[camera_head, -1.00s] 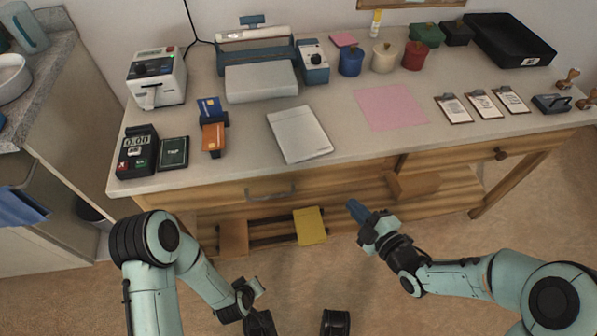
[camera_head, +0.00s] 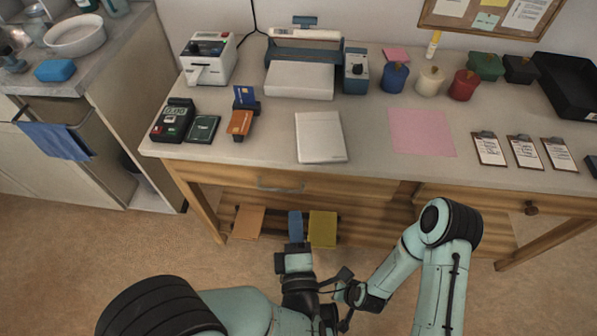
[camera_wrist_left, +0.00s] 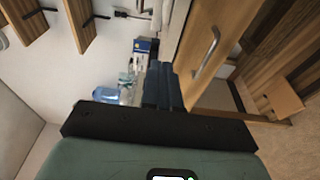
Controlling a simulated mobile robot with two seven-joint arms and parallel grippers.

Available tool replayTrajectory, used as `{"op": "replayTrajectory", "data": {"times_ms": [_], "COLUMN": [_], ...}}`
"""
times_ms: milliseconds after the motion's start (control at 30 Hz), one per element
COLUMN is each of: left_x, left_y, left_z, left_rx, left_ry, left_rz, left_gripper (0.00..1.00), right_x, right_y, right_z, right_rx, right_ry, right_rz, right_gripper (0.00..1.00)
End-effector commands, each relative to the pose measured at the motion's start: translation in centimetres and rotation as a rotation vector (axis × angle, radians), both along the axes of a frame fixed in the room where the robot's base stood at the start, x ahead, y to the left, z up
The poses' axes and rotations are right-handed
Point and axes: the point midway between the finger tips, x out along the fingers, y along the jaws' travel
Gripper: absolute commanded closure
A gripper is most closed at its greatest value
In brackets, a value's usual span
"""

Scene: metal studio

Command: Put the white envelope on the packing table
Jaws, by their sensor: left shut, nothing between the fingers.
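The packing table (camera_head: 373,171) runs across the head view. A flat off-white rectangle (camera_head: 320,137) lies near its front edge, left of a pink sheet (camera_head: 421,132); I cannot tell whether it is the white envelope or a closed device. My left gripper (camera_head: 295,214) is shut and empty, in front of the table below the drawer front. Its dark blue fingers also show in the left wrist view (camera_wrist_left: 160,68), beside the drawer handle. My right gripper (camera_head: 344,288) is low and close to the left wrist; its fingers are not clear.
A card terminal (camera_head: 173,119), a printer (camera_head: 208,58), a scale (camera_head: 301,80), several jars (camera_head: 431,80), clipboards (camera_head: 524,151) and a black tray (camera_head: 570,88) stand on the table. A yellow item (camera_head: 322,229) lies on the lower shelf. A sink counter (camera_head: 88,66) is at left.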

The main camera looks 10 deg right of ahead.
Motion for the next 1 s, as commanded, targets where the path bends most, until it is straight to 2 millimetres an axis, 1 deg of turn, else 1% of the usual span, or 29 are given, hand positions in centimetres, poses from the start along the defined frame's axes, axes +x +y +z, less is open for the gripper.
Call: {"op": "replayTrajectory", "data": {"times_ms": [167, 400, 533, 600, 733, 833, 1000], "left_x": [2.2, 7.4, 10.0, 10.6, 11.7, 12.1, 12.3], "left_y": [-0.1, -0.7, -0.9, -2.1, -3.3, -3.8, -4.1], "left_z": [0.0, 0.0, -0.1, -0.1, -0.1, 0.0, 0.0], "left_rx": [-0.002, 0.0, 0.002, 0.001, 0.003, 0.002, 0.002], "left_ry": [-0.001, -0.003, -0.001, -0.002, 0.0, 0.0, 0.002], "left_rz": [0.004, 0.003, 0.002, -0.004, -0.001, -0.002, -0.001], "left_gripper": [1.0, 1.0, 1.0, 1.0, 1.0, 1.0, 1.0], "right_x": [0.1, 0.7, 0.9, 0.7, 0.3, 0.1, 0.0], "right_y": [-0.1, -0.3, -0.5, -0.5, -0.6, -0.6, -0.6], "right_z": [-0.1, -0.4, -0.7, -0.9, -1.2, -1.3, -1.4], "right_rx": [-0.001, -0.008, -0.011, -0.011, -0.011, -0.01, -0.01], "right_ry": [-0.002, -0.017, -0.022, -0.015, -0.003, 0.004, 0.007], "right_rz": [-0.003, -0.006, -0.008, -0.009, -0.009, -0.008, -0.009], "right_gripper": [1.0, 1.0, 1.0, 1.0, 1.0, 1.0, 1.0]}}
